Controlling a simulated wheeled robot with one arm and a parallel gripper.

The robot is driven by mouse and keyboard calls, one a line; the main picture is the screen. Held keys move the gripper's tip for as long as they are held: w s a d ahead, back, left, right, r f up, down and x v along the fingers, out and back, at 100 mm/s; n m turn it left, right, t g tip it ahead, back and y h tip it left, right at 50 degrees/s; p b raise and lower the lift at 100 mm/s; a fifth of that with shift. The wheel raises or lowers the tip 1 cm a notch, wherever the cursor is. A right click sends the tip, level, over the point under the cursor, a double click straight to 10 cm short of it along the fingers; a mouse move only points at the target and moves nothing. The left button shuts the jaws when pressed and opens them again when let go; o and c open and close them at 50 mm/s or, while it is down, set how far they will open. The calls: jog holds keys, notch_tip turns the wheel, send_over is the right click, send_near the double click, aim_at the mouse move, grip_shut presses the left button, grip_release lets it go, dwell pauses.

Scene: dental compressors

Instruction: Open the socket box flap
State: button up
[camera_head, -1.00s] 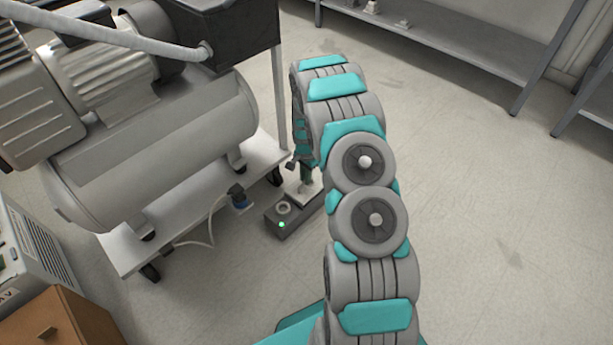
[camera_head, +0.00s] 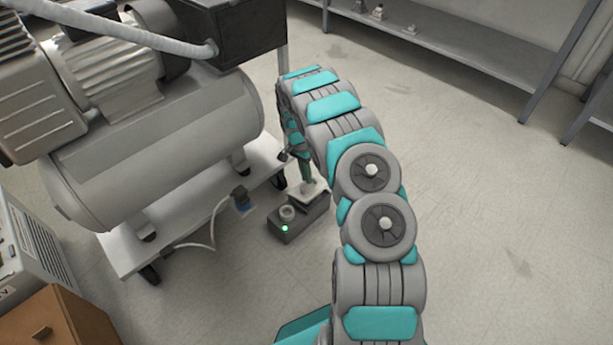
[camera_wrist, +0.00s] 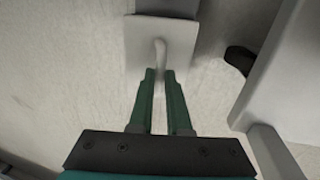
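The socket box (camera_head: 285,229) is a low grey box on the floor with a green light and a round socket on top. Its pale square flap (camera_head: 309,195) is at the far end, partly hidden by my arm. In the wrist view the flap (camera_wrist: 141,55) fills the top middle, with a small pale curved handle (camera_wrist: 160,50) on it. My gripper (camera_wrist: 160,73) has dark green fingers close together, with the handle's lower end between their tips. The narrow gap looks filled by the handle. In the head view my gripper (camera_head: 307,180) is just above the flap.
A compressor tank (camera_head: 160,150) on a white wheeled cart (camera_head: 180,225) stands close left of the box. A grey shelf (camera_head: 440,40) is at the back. The floor on the right is clear.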

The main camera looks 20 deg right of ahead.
jog(key=o, duration=0.5)
jog(key=shift+c, duration=0.2)
jog(key=shift+r, duration=0.1)
jog(key=v, duration=0.7)
jog(key=shift+r, duration=0.25)
jog(key=shift+w+a, duration=0.1)
